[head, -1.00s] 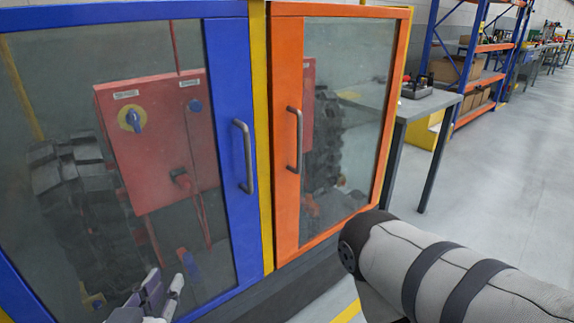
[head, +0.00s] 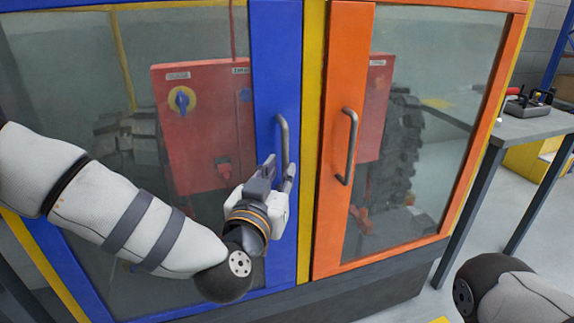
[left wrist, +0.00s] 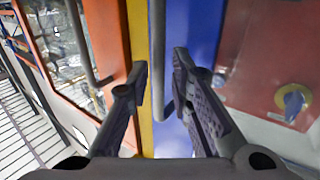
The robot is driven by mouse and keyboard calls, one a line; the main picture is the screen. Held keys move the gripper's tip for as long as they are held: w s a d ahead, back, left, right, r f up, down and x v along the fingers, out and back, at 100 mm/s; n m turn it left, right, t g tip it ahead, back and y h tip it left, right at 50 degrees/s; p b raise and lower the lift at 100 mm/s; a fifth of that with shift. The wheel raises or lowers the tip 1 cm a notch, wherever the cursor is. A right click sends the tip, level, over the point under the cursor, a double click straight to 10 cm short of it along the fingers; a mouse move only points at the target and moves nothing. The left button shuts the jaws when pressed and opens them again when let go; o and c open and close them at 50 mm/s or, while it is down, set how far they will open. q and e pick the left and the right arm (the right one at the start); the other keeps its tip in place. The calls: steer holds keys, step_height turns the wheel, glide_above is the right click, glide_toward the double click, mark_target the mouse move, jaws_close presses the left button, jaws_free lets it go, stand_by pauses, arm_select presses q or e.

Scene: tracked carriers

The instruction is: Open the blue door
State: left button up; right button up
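The blue door (head: 275,50) has a large glass pane and a vertical grey bar handle (head: 284,140) near its right edge. The door looks closed. My left gripper (head: 279,168) is at the lower part of this handle, with its fingers pointing up toward it. In the left wrist view my left gripper (left wrist: 160,80) is open, and the blue door's handle (left wrist: 158,60) appears between its fingers. I cannot tell whether either finger touches it. The blue frame (left wrist: 190,30) lies behind. My right gripper is out of view.
A yellow post (head: 313,100) separates the blue door from an orange door (head: 345,215) with its own grey handle (head: 351,145). Behind the glass stands a red box (head: 205,140). A grey table (head: 530,127) stands at the right.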

mark_target(284, 165)
arm_select(q)
steer(key=x, duration=0.3)
steer(key=shift+w+d, duration=0.1)
steer(key=shift+w, duration=0.15)
jaws_close()
steer(key=shift+s, duration=0.1)
